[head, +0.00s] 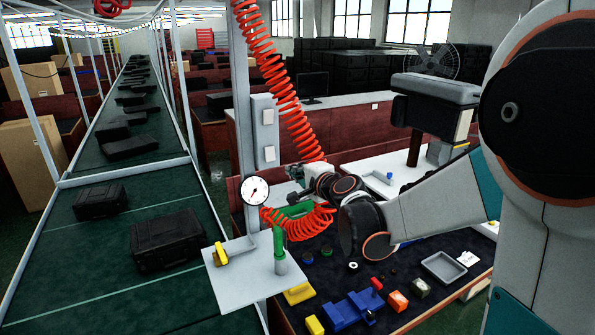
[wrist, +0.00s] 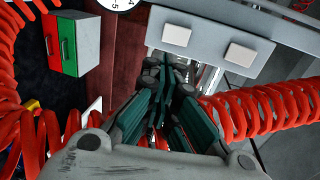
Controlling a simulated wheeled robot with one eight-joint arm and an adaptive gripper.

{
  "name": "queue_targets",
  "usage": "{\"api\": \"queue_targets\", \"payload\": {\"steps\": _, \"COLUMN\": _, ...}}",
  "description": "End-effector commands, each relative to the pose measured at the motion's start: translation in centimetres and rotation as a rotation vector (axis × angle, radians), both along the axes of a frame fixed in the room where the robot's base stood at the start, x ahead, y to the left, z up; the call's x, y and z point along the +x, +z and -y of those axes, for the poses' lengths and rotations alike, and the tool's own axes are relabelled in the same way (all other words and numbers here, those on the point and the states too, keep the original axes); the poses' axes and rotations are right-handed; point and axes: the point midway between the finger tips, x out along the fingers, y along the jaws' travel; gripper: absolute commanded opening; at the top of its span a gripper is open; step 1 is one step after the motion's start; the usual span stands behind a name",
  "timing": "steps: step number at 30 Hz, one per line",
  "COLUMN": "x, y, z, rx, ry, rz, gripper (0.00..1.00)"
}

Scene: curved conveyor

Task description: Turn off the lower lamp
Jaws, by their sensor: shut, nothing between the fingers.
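A grey switch panel (head: 262,130) is fixed to the upright post, with an upper white switch (head: 268,117) and a lower white switch (head: 270,154). In the wrist view the panel lies sideways, with one switch at left (wrist: 176,35), nearer the dial, and one at right (wrist: 240,54). My gripper (head: 293,198) is just right of the post, below the lower switch. In the wrist view my gripper (wrist: 168,68) is shut and empty, its tips by the panel's edge. I cannot tell whether they touch it. No lamp is clearly visible.
A red coiled hose (head: 275,60) hangs beside the post and loops around my gripper. A round dial (head: 255,190) sits below the panel. A small shelf (head: 235,283) holds a yellow part and a green-handled tool. A conveyor (head: 110,235) with black cases runs at left.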

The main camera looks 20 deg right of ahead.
Motion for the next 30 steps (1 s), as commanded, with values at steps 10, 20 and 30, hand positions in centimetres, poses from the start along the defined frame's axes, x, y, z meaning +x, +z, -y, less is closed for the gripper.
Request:
{"api": "queue_targets", "payload": {"steps": 10, "x": 6.0, "y": -1.1, "z": -1.0, "rx": -0.001, "ry": 0.002, "rz": 0.000, "gripper": 0.00}}
{"api": "queue_targets", "payload": {"steps": 20, "x": 9.8, "y": -1.8, "z": -1.5, "rx": -0.001, "ry": 0.000, "rz": 0.000, "gripper": 0.00}}
{"api": "queue_targets", "payload": {"steps": 30, "x": 10.4, "y": -2.0, "z": -1.6, "rx": -0.001, "ry": 0.000, "rz": 0.000, "gripper": 0.00}}
